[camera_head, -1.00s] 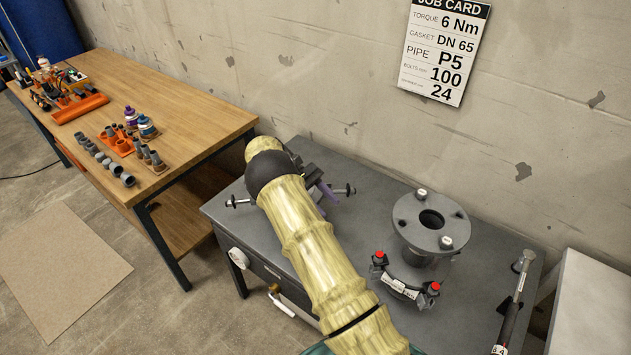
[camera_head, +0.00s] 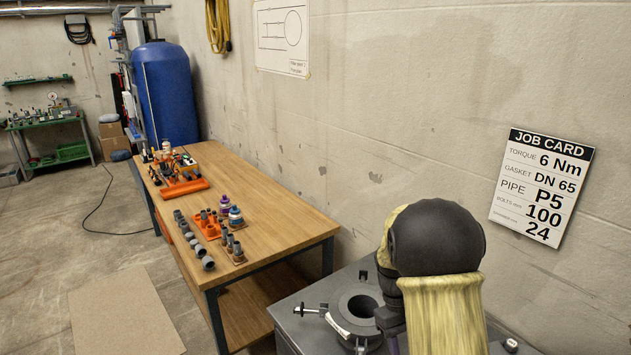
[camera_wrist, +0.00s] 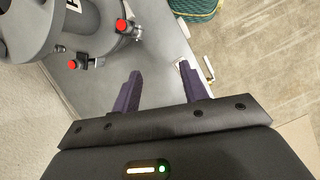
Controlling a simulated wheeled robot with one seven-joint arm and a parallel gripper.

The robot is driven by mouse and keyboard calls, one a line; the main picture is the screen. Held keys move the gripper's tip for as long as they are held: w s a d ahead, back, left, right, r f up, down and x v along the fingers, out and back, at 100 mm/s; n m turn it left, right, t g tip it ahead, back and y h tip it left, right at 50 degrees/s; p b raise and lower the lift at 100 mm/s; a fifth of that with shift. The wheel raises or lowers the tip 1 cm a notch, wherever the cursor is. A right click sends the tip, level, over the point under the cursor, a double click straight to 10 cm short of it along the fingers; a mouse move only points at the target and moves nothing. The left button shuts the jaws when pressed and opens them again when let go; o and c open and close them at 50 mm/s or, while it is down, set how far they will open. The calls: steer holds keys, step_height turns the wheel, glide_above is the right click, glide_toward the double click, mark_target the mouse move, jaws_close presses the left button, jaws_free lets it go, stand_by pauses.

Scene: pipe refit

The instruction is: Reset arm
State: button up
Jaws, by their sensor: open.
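My gripper (camera_wrist: 158,82) is open, with its two dark purple fingers apart and nothing between them in the wrist view. Below it is the grey metal bench top (camera_wrist: 98,78). A grey flanged pipe fitting (camera_wrist: 35,25) with red-capped clamps stands at the upper left of that view, apart from the fingers. In the head view my arm (camera_head: 445,300) rises at the lower right, its black joint in front of the wall, and hides most of the gripper. A grey round flange (camera_head: 360,302) shows left of the arm on the bench.
A wooden table (camera_head: 270,205) with grey pipe pieces (camera_head: 195,245), an orange holder (camera_head: 207,225) and bottles (camera_head: 235,213) stands left of the bench. A job card (camera_head: 541,187) hangs on the wall. A blue tank (camera_head: 165,95) stands behind. The floor at left is mostly clear.

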steer(key=s+a+r+m+t+y, duration=0.1)
steer(key=s+a+r+t, duration=0.1)
steer(key=s, duration=0.4)
steer(key=s+a+r+m+t+y, duration=0.1)
steer(key=s+a+r+m+t, duration=0.1)
steer(key=s+t, duration=0.2)
steer(key=shift+s+a+m+t, duration=0.3)
steer(key=shift+s, duration=0.55)
steer(key=shift+c, duration=0.8)
steer(key=shift+r, duration=0.1)
